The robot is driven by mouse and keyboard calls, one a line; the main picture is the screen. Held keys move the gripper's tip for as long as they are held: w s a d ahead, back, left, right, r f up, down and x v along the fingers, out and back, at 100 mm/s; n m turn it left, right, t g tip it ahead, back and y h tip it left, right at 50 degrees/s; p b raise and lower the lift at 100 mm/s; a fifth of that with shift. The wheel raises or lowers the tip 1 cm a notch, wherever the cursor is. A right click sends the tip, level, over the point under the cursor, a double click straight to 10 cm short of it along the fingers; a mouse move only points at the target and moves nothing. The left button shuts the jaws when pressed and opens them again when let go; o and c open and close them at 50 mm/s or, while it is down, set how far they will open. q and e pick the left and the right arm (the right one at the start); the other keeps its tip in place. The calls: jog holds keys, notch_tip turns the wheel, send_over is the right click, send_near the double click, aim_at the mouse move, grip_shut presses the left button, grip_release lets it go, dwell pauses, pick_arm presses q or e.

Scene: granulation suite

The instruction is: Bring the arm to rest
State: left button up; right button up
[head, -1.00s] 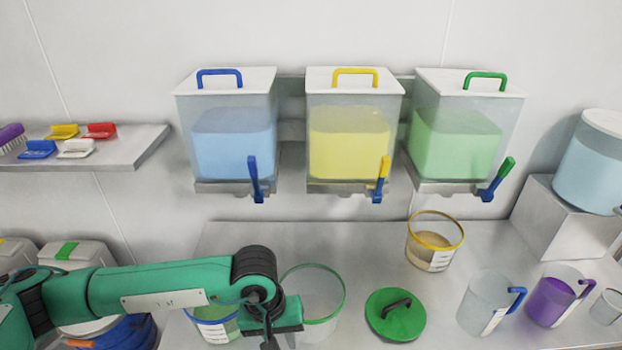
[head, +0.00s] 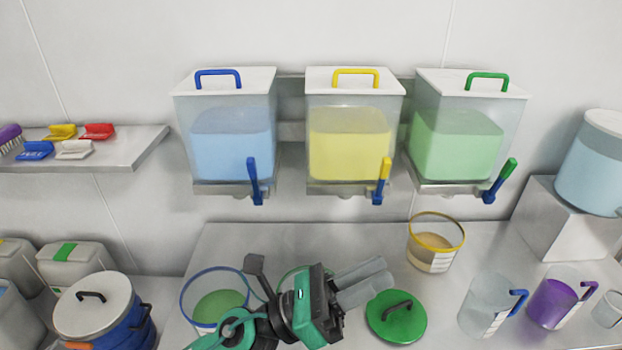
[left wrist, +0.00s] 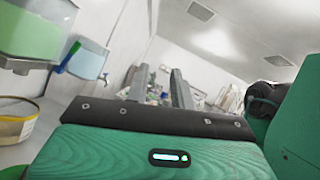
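My left gripper (head: 386,272) shows at the bottom centre of the head view, its two grey fingers pointing right. It is open and empty, with a gap between the fingers in the left wrist view (left wrist: 159,82). In the head view it overlaps a green-rimmed clear tub (head: 290,272), most of which is hidden. The green lid (head: 397,328) with a black handle lies on the bench just right of and below the fingers. A blue-rimmed tub (head: 184,300) with green contents stands left of the gripper, partly behind my arm. My right gripper is not in view.
Blue, yellow and green hoppers (head: 233,145) with levers hang on the wall above the bench. A yellow-rimmed tub (head: 436,262), a clear jug (head: 485,300) and a purple-filled jug (head: 553,303) stand to the right. A blue drum (head: 135,328) stands at lower left.

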pick_arm(q)
jog(key=w+a+f+n+t+y, duration=0.3)
jog(key=w+a+n+t+y, duration=0.35)
jog(key=n, duration=0.75)
jog(key=w+a+f+n+t+y, duration=0.35)
jog(key=a+n+t+y, duration=0.45)
jog(key=n, duration=0.5)
jog(key=s+a+f+n+g+y, duration=0.2)
jog(key=a+f+n+g+y, duration=0.3)
jog(key=a+f+n+y, duration=0.55)
jog(key=s+a+f+n+g+h, duration=0.1)
jog(key=s+a+f+n+g, duration=0.3)
jog(key=s+f, duration=0.55)
jog(key=s+a+f+n+g+h, duration=0.1)
jog(key=s+a+f+n+g, duration=0.1)
jog(key=s+f+n+g, duration=0.55)
notch_tip(320, 180, down, 29)
jog(key=s+m, duration=0.2)
jog(key=m, duration=0.1)
jog(key=s+a+f+g, duration=0.1)
jog(key=s+a+f, duration=0.1)
jog(key=s+f, duration=1.8)
notch_tip(320, 180, down, 2)
jog(key=shift+a+f+g, duration=0.15)
jog(key=shift+a+g, duration=0.15)
jog(key=shift+a, duration=0.1)
